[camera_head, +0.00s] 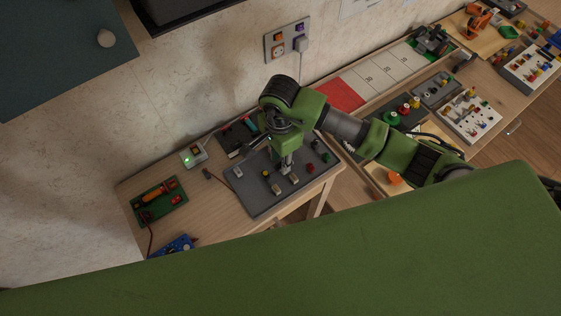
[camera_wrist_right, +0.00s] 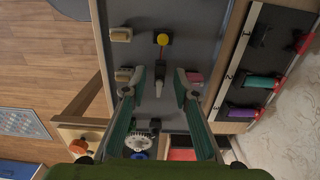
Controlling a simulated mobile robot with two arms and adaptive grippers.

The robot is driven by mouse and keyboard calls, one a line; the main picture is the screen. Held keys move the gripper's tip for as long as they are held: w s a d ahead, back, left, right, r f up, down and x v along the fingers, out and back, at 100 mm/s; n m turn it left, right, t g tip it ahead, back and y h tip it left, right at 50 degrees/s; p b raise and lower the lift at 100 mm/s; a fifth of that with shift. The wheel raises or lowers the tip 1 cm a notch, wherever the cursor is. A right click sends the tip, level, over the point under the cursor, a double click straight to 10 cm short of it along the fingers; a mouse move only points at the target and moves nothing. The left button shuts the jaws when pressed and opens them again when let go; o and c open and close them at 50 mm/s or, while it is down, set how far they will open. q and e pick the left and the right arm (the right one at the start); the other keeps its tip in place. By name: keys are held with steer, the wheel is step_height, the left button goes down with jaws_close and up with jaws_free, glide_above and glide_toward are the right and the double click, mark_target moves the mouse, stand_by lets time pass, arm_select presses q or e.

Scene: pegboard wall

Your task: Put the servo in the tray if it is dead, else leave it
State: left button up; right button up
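My right gripper (camera_head: 286,166) is over a dark grey board (camera_head: 254,200) on the wooden bench, pointing down. In the wrist view my right gripper (camera_wrist_right: 158,84) is open, with its two teal fingers apart. Between them shows a small lever-like grey part (camera_wrist_right: 158,80) on the board; no grasp on it is visible. I cannot tell for certain which item is the servo or which holder is the tray. My left gripper is not in view.
A green mat (camera_head: 172,211) holds an orange-handled tool; a blue device (camera_head: 172,246) lies near the bench's end. A dark rack (camera_head: 225,130) with coloured cylinders is behind the board. Other panels line the right.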

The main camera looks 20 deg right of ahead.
mark_target(280, 164)
step_height(280, 164, up, 10)
steer(key=b, duration=0.2)
steer(key=shift+b, duration=0.3)
